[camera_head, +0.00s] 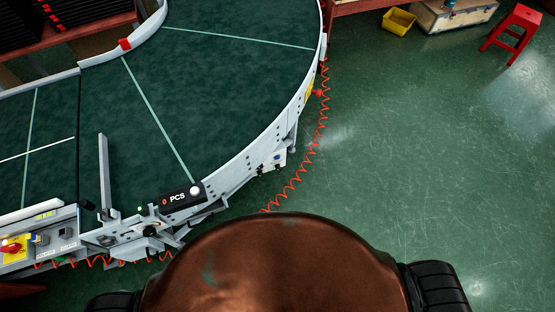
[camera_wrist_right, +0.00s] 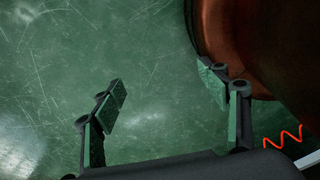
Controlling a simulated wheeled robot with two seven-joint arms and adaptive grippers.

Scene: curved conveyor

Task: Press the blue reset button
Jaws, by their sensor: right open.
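In the head view, a control panel (camera_head: 58,240) sits on the conveyor's side at the lower left. A small blue part (camera_head: 36,239), which looks like the blue button, shows on it beside a red knob (camera_head: 12,247) on a yellow plate. It is too small to make out clearly. My right gripper (camera_wrist_right: 164,96) is open and empty in the right wrist view, above the green floor and beside my copper-coloured body. Neither gripper shows in the head view, and the panel is not in the right wrist view.
The curved conveyor (camera_head: 215,85) has a dark green belt and a pale metal rim. A black "PCS" display (camera_head: 178,198) stands on its near edge. A coiled red cable (camera_head: 322,125) hangs along its outer side. A red stool (camera_head: 515,32) stands far right; the floor between is clear.

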